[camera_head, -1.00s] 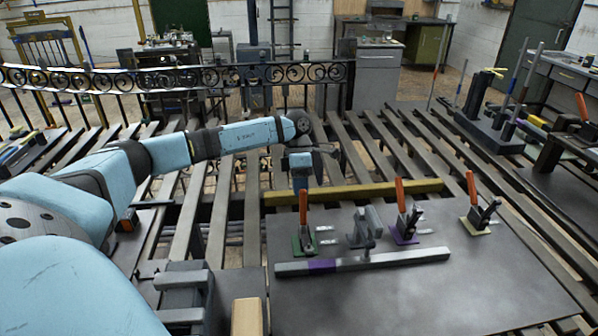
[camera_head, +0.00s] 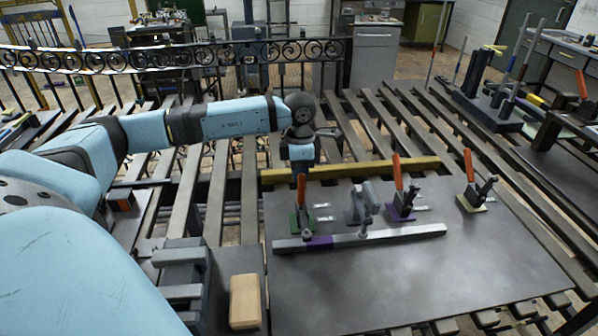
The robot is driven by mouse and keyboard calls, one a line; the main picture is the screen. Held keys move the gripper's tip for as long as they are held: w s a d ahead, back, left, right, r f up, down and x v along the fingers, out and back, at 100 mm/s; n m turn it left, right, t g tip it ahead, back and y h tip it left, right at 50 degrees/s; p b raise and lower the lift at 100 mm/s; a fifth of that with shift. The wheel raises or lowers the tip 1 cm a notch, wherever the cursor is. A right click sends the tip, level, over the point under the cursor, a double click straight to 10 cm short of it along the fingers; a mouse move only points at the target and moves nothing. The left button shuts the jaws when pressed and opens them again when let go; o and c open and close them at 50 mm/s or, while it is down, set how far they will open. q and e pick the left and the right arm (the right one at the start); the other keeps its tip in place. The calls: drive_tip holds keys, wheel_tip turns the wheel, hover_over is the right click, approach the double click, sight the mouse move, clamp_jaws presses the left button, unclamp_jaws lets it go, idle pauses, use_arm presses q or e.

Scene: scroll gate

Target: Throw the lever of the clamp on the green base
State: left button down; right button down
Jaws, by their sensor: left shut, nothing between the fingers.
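The clamp on the green base (camera_head: 301,221) stands at the left of the dark metal plate, its orange lever (camera_head: 301,187) upright. My left arm reaches in from the left and bends down at the wrist. My left gripper (camera_head: 301,170) points down, shut and empty, right at or just behind the top of that lever. Its fingertips are hard to make out, and I cannot tell whether they touch the lever. My right gripper is out of view.
A clamp on a purple base (camera_head: 402,212) and one on a yellowish base (camera_head: 470,205) stand to the right. A grey bracket (camera_head: 358,205) stands between. A long grey bar (camera_head: 400,233) lies in front, a yellow bar (camera_head: 400,167) behind. The plate's front (camera_head: 420,285) is clear.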

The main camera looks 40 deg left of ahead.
use_arm(q)
drive_tip(key=shift+s+d+f, duration=0.15)
drive_tip(key=shift+s+d, duration=0.2)
drive_tip(key=shift+d, duration=0.1)
drive_tip(key=shift+s+d, duration=0.15)
drive_tip(key=shift+d, duration=0.05)
drive_tip(key=shift+r, duration=0.35)
wheel_tip(320, 180, up, 13)
drive_tip(key=w+a, duration=0.1)
drive_tip(key=shift+r, duration=0.15)
drive_tip(key=shift+a, duration=0.1)
